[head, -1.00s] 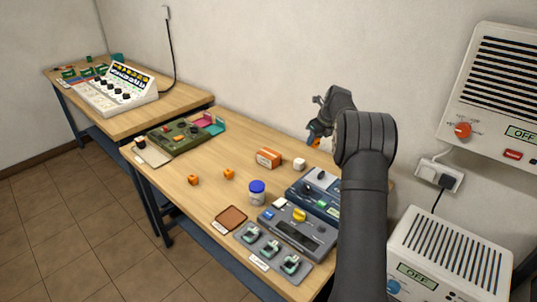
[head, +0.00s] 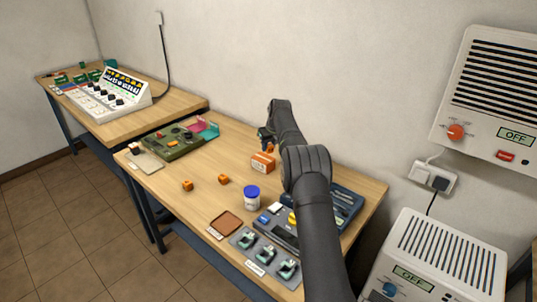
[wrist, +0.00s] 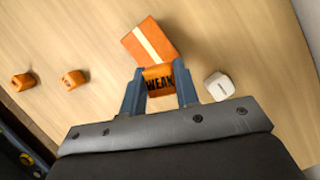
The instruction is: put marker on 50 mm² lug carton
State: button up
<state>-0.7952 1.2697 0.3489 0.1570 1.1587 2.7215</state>
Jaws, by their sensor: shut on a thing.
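My gripper (wrist: 160,88) is shut on an orange marker cube (wrist: 159,79) with dark lettering that reads "WEAK". An orange carton with a pale stripe (wrist: 150,40) lies just beyond the fingertips in the wrist view. In the head view the carton (head: 263,163) stands on the bench, with my gripper (head: 268,145) above and behind it. The held marker overlaps the carton's near edge in the wrist view; whether they touch I cannot tell. The carton's size print is not readable.
Two more orange cubes (head: 188,185) (head: 223,179) sit on the bench at left. A white cube (wrist: 218,86) is right of the gripper. A blue-lidded jar (head: 251,198), brown tray (head: 225,224) and grey devices stand nearer. A green unit (head: 180,140) is at the far left.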

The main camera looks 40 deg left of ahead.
aim_at(269, 153)
jog(key=shift+a+f, duration=0.15)
jog(key=shift+f, duration=1.95)
jog(key=shift+s+f, duration=0.1)
jog(key=shift+f, duration=0.05)
jog(key=o, duration=0.9)
jog(key=shift+o, duration=0.2)
jog(key=v, duration=1.2)
